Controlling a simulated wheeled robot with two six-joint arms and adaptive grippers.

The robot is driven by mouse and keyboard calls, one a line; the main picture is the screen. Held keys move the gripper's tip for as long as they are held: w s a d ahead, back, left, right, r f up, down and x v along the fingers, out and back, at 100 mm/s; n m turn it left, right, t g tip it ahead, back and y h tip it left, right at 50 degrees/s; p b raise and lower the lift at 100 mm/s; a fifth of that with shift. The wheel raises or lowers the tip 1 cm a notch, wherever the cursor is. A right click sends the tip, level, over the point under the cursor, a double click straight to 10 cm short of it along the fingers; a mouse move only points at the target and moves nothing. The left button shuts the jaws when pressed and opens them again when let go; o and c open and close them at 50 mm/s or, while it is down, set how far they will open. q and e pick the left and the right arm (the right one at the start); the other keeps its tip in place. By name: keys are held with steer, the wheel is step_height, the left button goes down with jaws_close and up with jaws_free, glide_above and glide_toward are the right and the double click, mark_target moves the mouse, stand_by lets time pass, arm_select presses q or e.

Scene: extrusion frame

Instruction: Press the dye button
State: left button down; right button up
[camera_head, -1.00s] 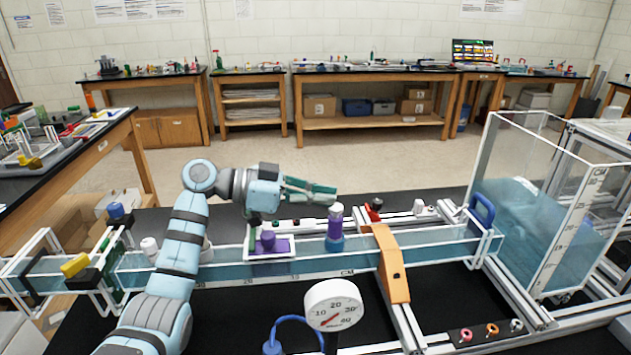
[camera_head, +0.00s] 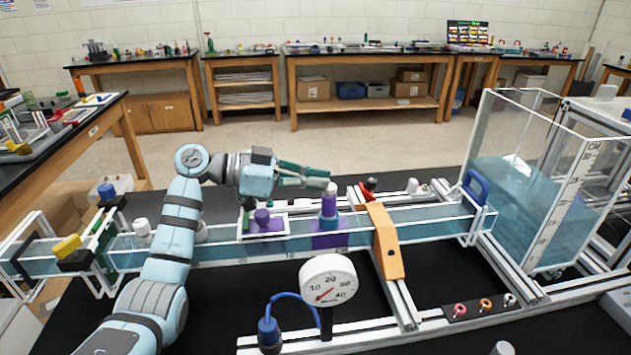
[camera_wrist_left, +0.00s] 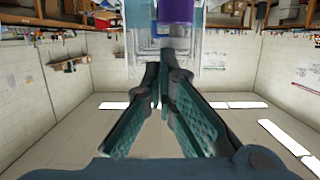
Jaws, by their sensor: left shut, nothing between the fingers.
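The dye dispenser (camera_head: 328,207) stands upright on the water channel, a purple cylinder with a white button (camera_head: 331,188) on top. Purple colour (camera_head: 329,240) shows in the water beneath it. My left gripper (camera_head: 325,180) reaches in from the left with its green fingers shut and empty. The fingertips are at the white button; whether they touch it I cannot tell. In the left wrist view, my left gripper's fingers (camera_wrist_left: 163,80) converge below a purple cylinder (camera_wrist_left: 176,12). My right gripper is not in view.
A second purple-topped piece (camera_head: 262,217) sits in a white tray left of the dispenser. An orange bridge (camera_head: 387,243) spans the channel on the right. A round gauge (camera_head: 328,283) stands in front. A large clear tank (camera_head: 555,205) is at right.

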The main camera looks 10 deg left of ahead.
arm_select(q)
steer(key=s+a+r, duration=0.3)
steer(key=a+r, duration=0.2)
steer(key=a, duration=0.4)
steer(key=shift+s+r, duration=0.4)
